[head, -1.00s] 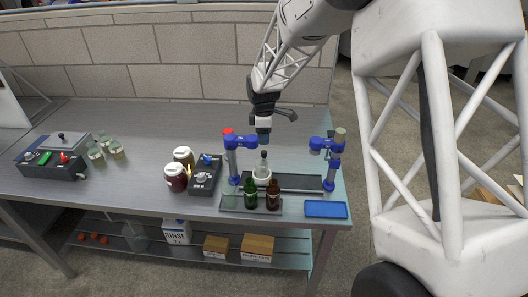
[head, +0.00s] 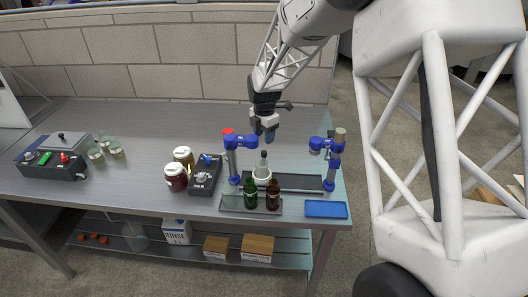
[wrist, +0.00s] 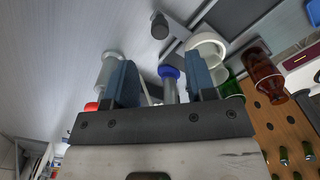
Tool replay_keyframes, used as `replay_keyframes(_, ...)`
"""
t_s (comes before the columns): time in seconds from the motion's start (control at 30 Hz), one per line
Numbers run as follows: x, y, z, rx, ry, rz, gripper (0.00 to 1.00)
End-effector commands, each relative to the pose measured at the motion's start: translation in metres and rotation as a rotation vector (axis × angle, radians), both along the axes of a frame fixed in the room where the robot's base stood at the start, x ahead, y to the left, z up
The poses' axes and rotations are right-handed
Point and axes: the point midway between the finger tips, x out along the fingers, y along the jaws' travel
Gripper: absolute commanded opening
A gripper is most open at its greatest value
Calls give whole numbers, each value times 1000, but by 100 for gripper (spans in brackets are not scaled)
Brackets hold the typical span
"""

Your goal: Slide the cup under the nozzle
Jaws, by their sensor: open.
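My gripper (head: 264,130) is open and empty above the bench, behind the white round holder (head: 262,174). Its two blue-grey fingers also show in the wrist view (wrist: 160,82), spread apart. A blue dispenser with a red cap (head: 228,131) stands left of the gripper, its blue head reaching right. A second blue dispenser with a tan cap (head: 339,134) stands to the right. A clear glass cup (head: 229,202) appears to stand on the front dark tray, left of the bottles. I cannot tell for certain whether it is the task's cup. The exact nozzle tips are too small to make out.
A green bottle (head: 250,193) and a brown bottle (head: 272,194) stand at the front. A blue tray (head: 326,209) lies front right. Jars (head: 176,177) and a control box (head: 203,177) stand left. Several glasses (head: 117,150) are farther left. The back of the bench is clear.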

Motion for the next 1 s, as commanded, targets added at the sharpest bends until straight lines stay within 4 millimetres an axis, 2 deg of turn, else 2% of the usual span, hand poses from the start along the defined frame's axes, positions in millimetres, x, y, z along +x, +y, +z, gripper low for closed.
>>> replay_keyframes(0.17,0,0,-2,0,0,-1,51)
replay_keyframes(0.37,0,0,-14,0,1,-1,51)
replay_keyframes(0.8,0,0,-65,0,1,-1,51)
replay_keyframes(1.0,0,0,-76,-1,1,-1,51)
